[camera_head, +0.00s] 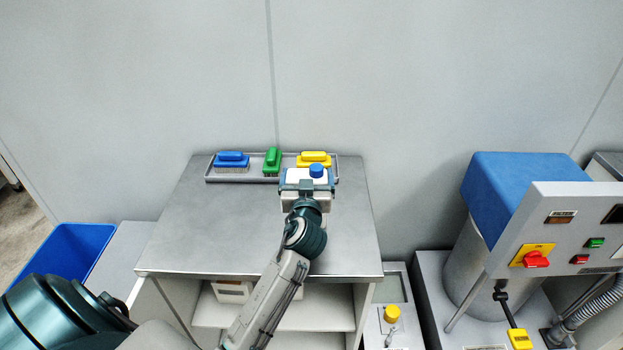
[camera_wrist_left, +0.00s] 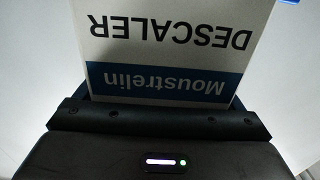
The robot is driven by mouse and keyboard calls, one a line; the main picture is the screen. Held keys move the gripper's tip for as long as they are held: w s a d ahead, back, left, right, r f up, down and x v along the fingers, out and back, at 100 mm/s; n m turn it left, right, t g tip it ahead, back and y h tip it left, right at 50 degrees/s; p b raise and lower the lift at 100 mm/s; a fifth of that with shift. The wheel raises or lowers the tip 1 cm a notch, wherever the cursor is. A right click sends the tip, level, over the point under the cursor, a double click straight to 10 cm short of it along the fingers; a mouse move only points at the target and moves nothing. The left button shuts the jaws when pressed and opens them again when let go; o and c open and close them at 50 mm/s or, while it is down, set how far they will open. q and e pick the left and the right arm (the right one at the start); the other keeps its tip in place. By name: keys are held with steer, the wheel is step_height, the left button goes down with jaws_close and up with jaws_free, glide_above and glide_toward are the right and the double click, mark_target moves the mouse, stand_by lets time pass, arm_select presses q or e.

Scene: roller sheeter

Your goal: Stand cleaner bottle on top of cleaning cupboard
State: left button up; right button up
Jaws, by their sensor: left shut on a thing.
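The white cleaner bottle (camera_head: 298,176) with a blue cap is in my left gripper (camera_head: 304,187), over the back part of the cleaning cupboard's grey metal top (camera_head: 235,225). The gripper is shut on the bottle. In the left wrist view, the bottle's label (camera_wrist_left: 170,45) fills the space above the gripper and reads "Moustrelin" and "DESCALER", upside down. The bottle looks roughly upright in the head view. My gripper hides its lower part, and I cannot tell whether its base touches the top. My right gripper is not in view.
A grey tray (camera_head: 208,177) at the cupboard's back edge holds a blue brush (camera_head: 231,160), a green brush (camera_head: 272,161) and a yellow brush (camera_head: 314,158), close behind the bottle. The left and front of the top are clear. A machine (camera_head: 545,235) stands right, a blue bin (camera_head: 62,258) left.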

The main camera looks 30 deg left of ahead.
arm_select(q)
steer(key=shift+w+a+f, duration=0.3)
steer(key=shift+w+f, duration=0.2)
steer(key=shift+f, duration=0.25)
steer(key=o, duration=1.8)
steer(key=shift+s+d, duration=0.1)
steer(key=shift+s, duration=0.05)
steer(key=b+v, duration=0.3)
steer(key=v, duration=0.9)
steer(key=shift+b, duration=0.3)
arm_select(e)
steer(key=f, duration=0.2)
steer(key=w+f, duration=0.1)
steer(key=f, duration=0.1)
arm_select(q)
steer(key=shift+s+r, duration=0.1)
